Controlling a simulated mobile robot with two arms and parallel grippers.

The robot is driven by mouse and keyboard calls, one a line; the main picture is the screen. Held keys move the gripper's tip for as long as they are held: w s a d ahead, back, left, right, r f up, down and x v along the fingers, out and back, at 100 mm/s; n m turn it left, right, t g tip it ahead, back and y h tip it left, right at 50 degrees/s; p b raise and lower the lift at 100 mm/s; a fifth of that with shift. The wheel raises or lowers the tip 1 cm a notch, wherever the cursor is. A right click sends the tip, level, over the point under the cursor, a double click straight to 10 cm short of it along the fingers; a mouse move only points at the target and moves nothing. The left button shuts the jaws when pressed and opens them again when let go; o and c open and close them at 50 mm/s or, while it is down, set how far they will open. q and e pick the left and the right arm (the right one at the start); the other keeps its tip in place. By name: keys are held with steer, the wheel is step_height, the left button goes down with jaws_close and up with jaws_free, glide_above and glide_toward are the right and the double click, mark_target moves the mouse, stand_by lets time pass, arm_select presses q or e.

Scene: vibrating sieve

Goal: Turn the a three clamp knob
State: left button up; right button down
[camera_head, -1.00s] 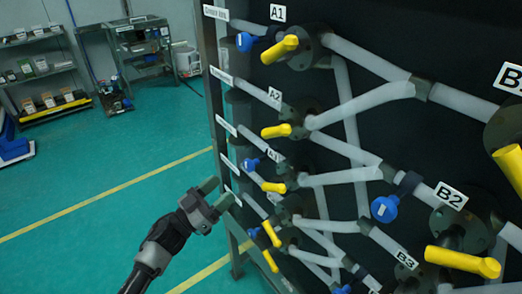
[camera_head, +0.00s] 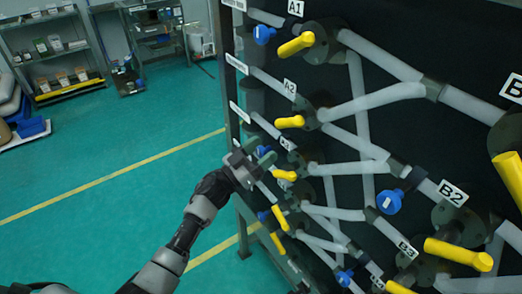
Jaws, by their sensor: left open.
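The A3 clamp knob (camera_head: 263,151) is a small blue knob on the rack's third row. My left gripper covers most of it, and only a bit of blue shows. The row's label (camera_head: 287,143) is partly hidden. The A3 yellow handle (camera_head: 285,175) sticks out just below and to the right. My left gripper (camera_head: 255,160) is open with its fingers at the blue knob. I cannot tell whether they touch it or straddle it. My right gripper is out of view.
The dark rack carries white pipes, blue knobs such as the A1 one (camera_head: 264,34) and yellow handles such as the A2 one (camera_head: 290,122) close by. The green floor (camera_head: 110,150) at left is clear. Shelves (camera_head: 60,60) stand far back.

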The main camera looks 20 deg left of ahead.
arm_select(q)
steer(key=c, duration=0.9)
steer(key=shift+m, duration=0.5)
steer(key=m+g+h+b, duration=0.1)
steer(key=m, duration=0.1)
steer(key=m+g+b, duration=0.1)
steer(key=m, duration=0.1)
steer(key=shift+f+h, duration=0.15)
steer(key=shift+h, duration=0.25)
steer(key=m+g+b, duration=0.1)
steer(key=m, duration=0.3)
steer(key=m+g+h+b, duration=0.1)
steer(key=m+g, duration=0.1)
steer(key=m, duration=0.1)
steer(key=shift+s+m+h, duration=0.1)
steer(key=shift+m+h, duration=0.2)
steer(key=shift+m, duration=0.1)
steer(key=m+g, duration=0.1)
steer(key=m, duration=0.2)
steer(key=shift+g+b, duration=0.3)
steer(key=m+g, duration=0.1)
steer(key=m, duration=0.2)
steer(key=shift+d, duration=0.1)
steer(key=m+g+y, duration=0.1)
steer(key=m+y, duration=0.1)
steer(key=m, duration=0.3)
steer(key=shift+f, duration=0.1)
steer(key=shift+m, duration=0.3)
